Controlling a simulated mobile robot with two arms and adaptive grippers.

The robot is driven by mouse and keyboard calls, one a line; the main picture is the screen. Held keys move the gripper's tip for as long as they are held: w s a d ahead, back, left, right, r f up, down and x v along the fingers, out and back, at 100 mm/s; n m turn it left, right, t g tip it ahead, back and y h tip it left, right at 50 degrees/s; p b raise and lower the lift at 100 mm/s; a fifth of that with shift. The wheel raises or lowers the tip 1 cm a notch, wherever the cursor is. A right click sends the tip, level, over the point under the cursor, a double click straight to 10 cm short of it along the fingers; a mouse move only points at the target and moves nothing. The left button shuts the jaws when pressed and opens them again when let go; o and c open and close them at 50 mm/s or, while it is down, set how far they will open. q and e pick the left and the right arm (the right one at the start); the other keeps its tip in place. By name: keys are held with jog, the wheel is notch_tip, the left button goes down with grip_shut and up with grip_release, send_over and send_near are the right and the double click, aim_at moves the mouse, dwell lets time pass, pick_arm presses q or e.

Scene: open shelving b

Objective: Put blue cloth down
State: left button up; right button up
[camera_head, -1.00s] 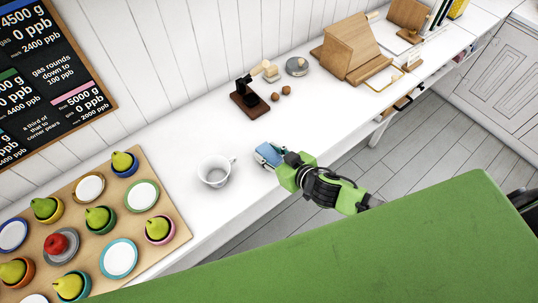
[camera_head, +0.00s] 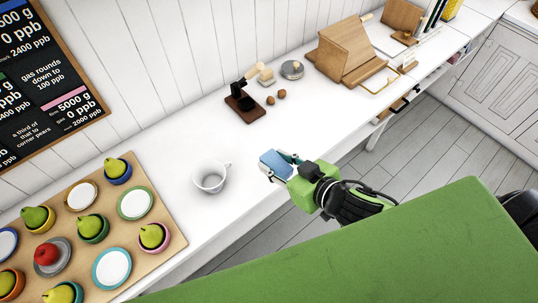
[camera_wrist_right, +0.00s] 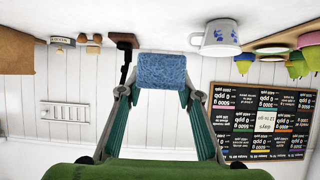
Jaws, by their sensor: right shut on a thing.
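The blue cloth (camera_head: 275,164) is a small folded block held between the fingers of my right gripper (camera_head: 284,167). In the right wrist view the cloth (camera_wrist_right: 162,71) sits between the two fingertips of the gripper (camera_wrist_right: 161,88), gripped from both sides. The gripper is over the front part of the white counter (camera_head: 225,130), right of the white cup (camera_head: 210,178). I cannot tell whether the cloth touches the counter. The cup with a blue pattern also shows in the right wrist view (camera_wrist_right: 219,38). My left gripper is not in view.
A wooden board (camera_head: 172,240) with pears, a red apple and coloured bowls lies at the left. A dark wooden stand (camera_head: 243,105), small brown balls and a grey round item (camera_head: 291,69) stand behind. A wooden rack (camera_head: 345,55) is farther right. Counter between cup and stand is clear.

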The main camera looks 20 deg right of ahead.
aim_at(284, 176)
jog(key=s, duration=0.1)
jog(key=s+r, duration=0.1)
jog(key=s, duration=0.1)
jog(key=s+r, duration=0.1)
jog(key=s, duration=0.1)
jog(key=shift+s+r, duration=0.1)
jog(key=shift+r, duration=0.1)
